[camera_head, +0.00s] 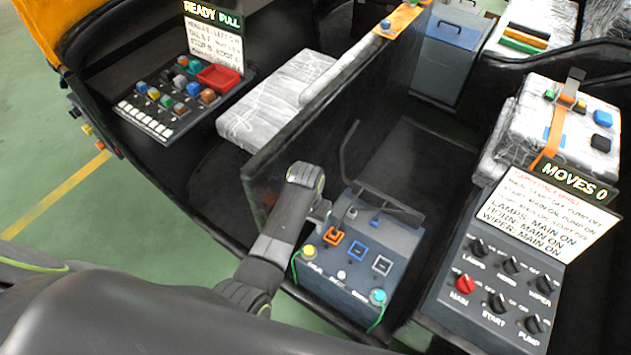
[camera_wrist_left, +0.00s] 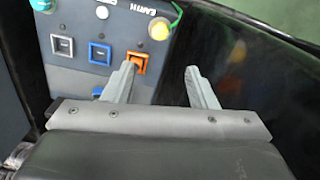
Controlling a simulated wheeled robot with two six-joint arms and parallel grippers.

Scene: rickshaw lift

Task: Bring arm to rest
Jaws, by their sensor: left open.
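My left arm comes in from the lower left in the head view. Its left gripper (camera_head: 318,212) is over the near-left part of the grey panel box (camera_head: 400,245), partly hidden behind the wrist. In the left wrist view the left gripper (camera_wrist_left: 159,70) is open, with nothing between its fingers. One fingertip overlaps the orange-framed switch (camera_wrist_left: 138,62) in the picture; I cannot tell whether it touches. The orange-framed switch also shows in the head view (camera_head: 335,236). My right gripper is in neither view.
A dark partition (camera_head: 330,125) stands just beyond the gripper. A panel of knobs (camera_head: 495,290) with a white sign lies to the right. A tray of coloured buttons (camera_head: 180,95) is at the upper left. Green floor (camera_head: 40,160) is open at left.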

